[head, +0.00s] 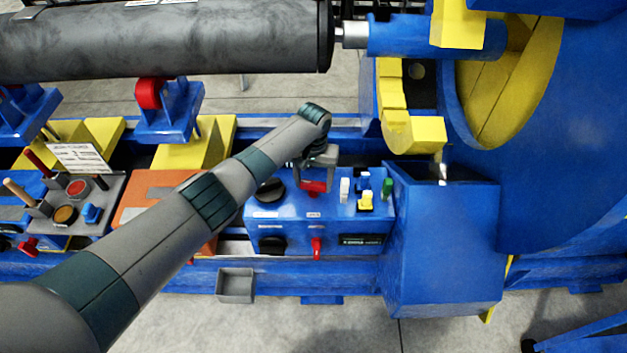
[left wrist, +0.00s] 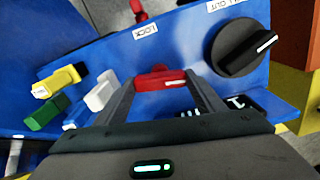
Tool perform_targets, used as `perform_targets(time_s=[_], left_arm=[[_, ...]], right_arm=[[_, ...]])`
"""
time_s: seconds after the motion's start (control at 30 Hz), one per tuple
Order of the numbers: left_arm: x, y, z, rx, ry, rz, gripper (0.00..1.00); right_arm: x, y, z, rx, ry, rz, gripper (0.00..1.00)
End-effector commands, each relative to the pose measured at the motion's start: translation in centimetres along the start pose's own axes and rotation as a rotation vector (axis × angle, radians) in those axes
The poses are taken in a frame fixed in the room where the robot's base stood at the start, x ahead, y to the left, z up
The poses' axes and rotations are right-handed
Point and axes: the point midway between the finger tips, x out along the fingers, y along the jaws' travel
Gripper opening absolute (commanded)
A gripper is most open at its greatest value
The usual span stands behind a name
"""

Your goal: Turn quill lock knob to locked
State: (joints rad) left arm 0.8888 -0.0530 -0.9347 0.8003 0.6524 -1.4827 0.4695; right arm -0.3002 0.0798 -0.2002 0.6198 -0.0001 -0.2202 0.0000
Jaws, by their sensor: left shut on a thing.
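The red knob (head: 313,187), which I take for the quill lock knob, sits on top of the blue control box (head: 285,228), behind a small white label. In the left wrist view, the red knob (left wrist: 160,79) has a white mark and the nearby label reads "LOCK" (left wrist: 145,30). My left gripper (head: 314,186) reaches down over it, and its two fingers (left wrist: 162,88) stand on either side of the knob, shut on it. The fingers hide part of the knob's sides. My right gripper is in neither view.
A black knob (head: 270,190) stands left of the red knob, and white, blue, yellow and green switches (head: 366,200) stand to its right. A red lever (head: 316,247) and another black knob (head: 272,245) are on the box's front. A large blue housing (head: 440,245) stands close on the right.

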Motion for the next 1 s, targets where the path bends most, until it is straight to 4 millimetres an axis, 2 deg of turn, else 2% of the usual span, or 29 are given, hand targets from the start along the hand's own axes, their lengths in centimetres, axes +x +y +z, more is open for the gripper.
perform_targets(time_s=[1.0], left_arm=[[-0.03,0.02,-0.02,0.942,0.000,0.000,0.40]], right_arm=[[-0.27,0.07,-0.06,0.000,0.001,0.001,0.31]])
